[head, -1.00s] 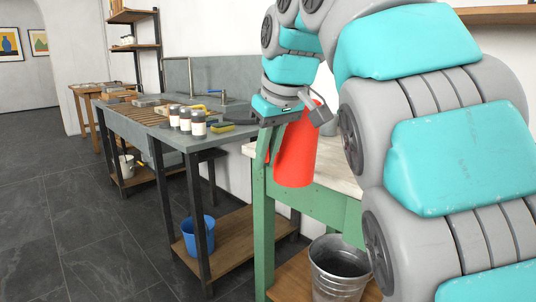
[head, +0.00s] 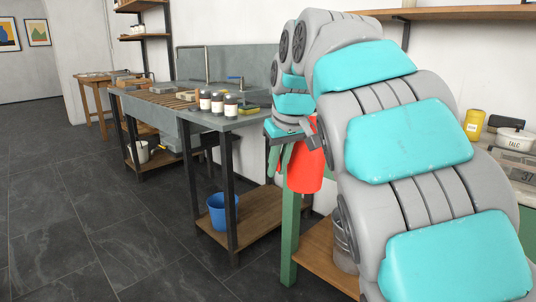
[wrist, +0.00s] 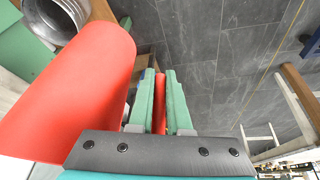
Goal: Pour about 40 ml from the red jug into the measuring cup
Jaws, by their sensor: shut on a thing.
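The red jug (head: 306,170) hangs in my gripper (head: 279,156), beside the green bench and partly hidden by my arm in the head view. In the wrist view the jug's large red body (wrist: 75,85) fills the left side. There the two green fingers of my gripper (wrist: 161,100) are shut on a narrow red part of it, seemingly the handle. The jug's opening and contents do not show. I cannot make out the measuring cup in either view; my arm hides much of the bench top.
A yellow bottle (head: 474,124), a white pot marked TALC (head: 515,141) and a scale (head: 522,178) stand at the right. A metal bucket (wrist: 48,28) is below. The sink table (head: 213,122) holds several jars. Open floor (head: 110,220) lies left.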

